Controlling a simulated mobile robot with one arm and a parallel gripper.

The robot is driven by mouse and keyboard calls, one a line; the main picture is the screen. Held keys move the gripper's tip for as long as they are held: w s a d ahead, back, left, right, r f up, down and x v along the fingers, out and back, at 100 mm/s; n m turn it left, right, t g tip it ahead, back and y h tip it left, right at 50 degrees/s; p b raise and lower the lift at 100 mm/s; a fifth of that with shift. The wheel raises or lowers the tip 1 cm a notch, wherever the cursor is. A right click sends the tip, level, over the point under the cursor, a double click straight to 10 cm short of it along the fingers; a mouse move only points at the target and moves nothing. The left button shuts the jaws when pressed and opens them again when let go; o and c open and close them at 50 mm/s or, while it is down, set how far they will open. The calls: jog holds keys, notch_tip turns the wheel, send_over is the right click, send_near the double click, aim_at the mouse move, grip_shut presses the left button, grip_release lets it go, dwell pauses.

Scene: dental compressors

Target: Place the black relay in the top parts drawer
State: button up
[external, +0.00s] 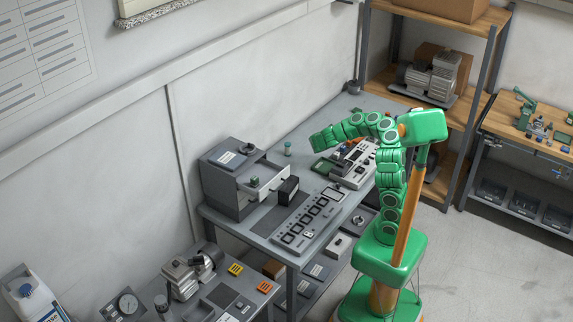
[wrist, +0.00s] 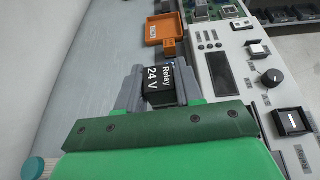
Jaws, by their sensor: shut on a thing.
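The black relay (wrist: 160,78), marked "Relay 24 V", is between the two grey fingers of my gripper (wrist: 158,88) in the wrist view. My gripper is shut on it. In the external view my green hand (external: 322,139) is above the back of the grey bench, to the right of the drawer unit. The fingers and relay cannot be made out there. The grey drawer unit (external: 226,190) stands at the left end of the bench. Its upper part appears to have an open drawer (external: 262,172) sticking out to the right, with a small green-topped object (external: 254,182) at it.
A white panel device (wrist: 233,75) with a black knob lies right of the relay. An orange tray (wrist: 167,28) is beyond it. A small teal-capped bottle (external: 288,149) stands near the wall. A long switch panel (external: 308,220) lies along the bench front.

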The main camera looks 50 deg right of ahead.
jog(key=shift+s+d+f+g, duration=0.1)
jog(key=shift+s+g, duration=0.3)
jog(key=shift+s, duration=0.2)
jog(key=shift+w+d+f, duration=1.15)
jog(key=shift+w+f, duration=0.45)
jog(key=shift+w, duration=0.3)
jog(key=shift+w+d+f, duration=1.1)
jog(key=shift+w+f, duration=0.45)
jog(key=shift+w, duration=0.4)
jog(key=shift+w+d+f, duration=1.15)
jog(key=shift+w+f, duration=0.45)
jog(key=shift+w, duration=0.3)
jog(key=shift+f, duration=0.1)
jog(key=shift+w+d+f, duration=0.1)
jog(key=shift+w+f, duration=0.05)
jog(key=shift+w, duration=0.05)
jog(key=shift+f, duration=1.45)
jog(key=shift+f, duration=0.1)
